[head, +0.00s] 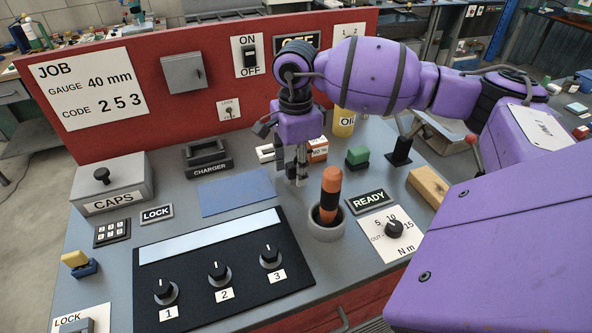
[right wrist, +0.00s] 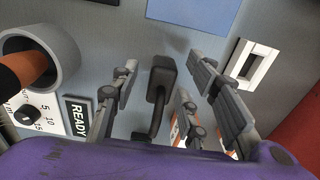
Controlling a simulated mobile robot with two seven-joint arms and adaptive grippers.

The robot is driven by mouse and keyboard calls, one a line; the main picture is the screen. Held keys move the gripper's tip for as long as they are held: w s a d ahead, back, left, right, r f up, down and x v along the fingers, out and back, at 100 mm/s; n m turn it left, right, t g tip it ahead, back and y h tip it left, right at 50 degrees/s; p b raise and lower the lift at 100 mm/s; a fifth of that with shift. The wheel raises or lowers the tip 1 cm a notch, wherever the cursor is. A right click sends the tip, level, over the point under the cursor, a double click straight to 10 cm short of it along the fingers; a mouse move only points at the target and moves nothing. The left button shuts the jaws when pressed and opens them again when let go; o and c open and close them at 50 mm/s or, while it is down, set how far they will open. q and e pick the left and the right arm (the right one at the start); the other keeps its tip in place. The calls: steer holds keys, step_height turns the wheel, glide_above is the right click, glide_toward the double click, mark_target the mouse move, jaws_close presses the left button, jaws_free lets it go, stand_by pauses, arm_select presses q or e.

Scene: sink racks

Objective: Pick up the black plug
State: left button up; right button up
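The black plug (right wrist: 161,80) shows in the right wrist view, with its dark cable bending down toward the bottom of the picture. It is near the grey bench top, between the fingers of my right gripper (right wrist: 160,74). One finger is on its left and two are on its right, with gaps between. In the head view my right gripper (head: 291,175) points down at the bench beyond the orange-handled tool. I cannot make out the plug there; the fingers seem to hide it. My left gripper is not in view.
The orange-handled tool (head: 330,190) stands in a grey cup (head: 327,231) close in front. A white frame (right wrist: 252,64) lies to the right in the wrist view. The blue mat (head: 237,192) is clear.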

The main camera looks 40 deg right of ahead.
jaws_close()
steer(key=shift+r, duration=0.15)
